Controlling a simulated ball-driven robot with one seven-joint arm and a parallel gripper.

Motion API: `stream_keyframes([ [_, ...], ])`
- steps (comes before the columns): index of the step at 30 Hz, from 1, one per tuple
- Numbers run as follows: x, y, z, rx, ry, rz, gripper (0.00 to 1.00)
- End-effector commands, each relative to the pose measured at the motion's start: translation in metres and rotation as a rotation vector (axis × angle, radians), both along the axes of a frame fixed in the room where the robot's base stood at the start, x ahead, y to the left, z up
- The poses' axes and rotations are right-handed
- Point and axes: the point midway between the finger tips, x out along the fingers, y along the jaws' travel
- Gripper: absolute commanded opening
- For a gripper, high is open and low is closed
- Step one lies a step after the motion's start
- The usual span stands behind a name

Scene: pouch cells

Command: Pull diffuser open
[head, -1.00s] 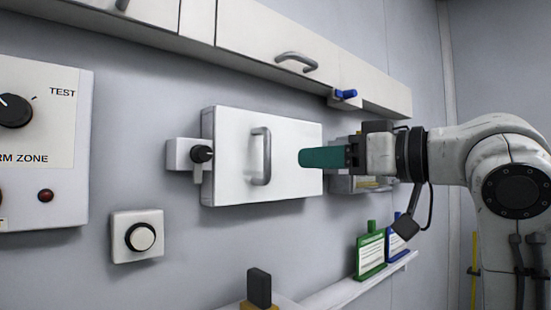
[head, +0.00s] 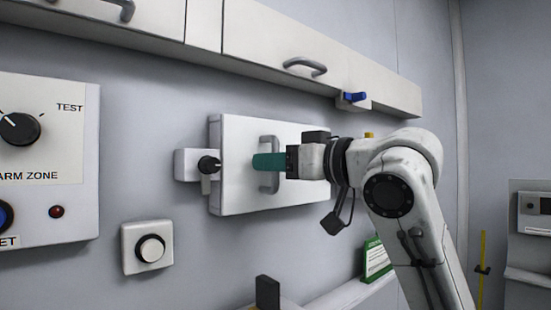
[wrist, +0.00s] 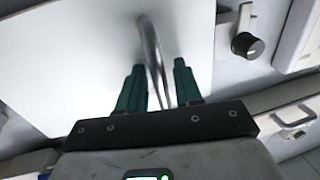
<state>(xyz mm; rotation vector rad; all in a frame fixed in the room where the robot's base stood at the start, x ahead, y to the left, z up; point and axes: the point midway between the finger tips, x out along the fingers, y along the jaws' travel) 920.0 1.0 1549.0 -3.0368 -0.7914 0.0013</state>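The diffuser appears to be the white panel (head: 235,185) on the wall, with a grey upright bar handle (head: 268,187); it looks closed. A black knob (head: 208,165) sits on a white bracket at its left edge and also shows in the wrist view (wrist: 247,45). My gripper (head: 256,162) is at the handle, its teal fingers hiding the handle's middle in the head view. In the wrist view, the fingers (wrist: 159,80) are apart, one on each side of the handle (wrist: 151,45), with gaps visible. Contact with the handle is not clear.
A control box (head: 50,160) is at left, a round button (head: 150,248) below. A green card holder (head: 376,258) stands on a ledge at lower right.

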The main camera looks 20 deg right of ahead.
Motion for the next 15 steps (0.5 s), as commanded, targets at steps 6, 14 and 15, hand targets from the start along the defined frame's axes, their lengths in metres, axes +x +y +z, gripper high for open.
stream_keyframes([
  [6,0.0005,0.0005,-0.0003,0.000,0.000,0.000,0.34],
  [14,0.0003,0.0004,-0.0003,0.000,0.000,0.000,0.12],
  [15,0.0003,0.0004,-0.0003,0.000,0.000,0.000,0.09],
])
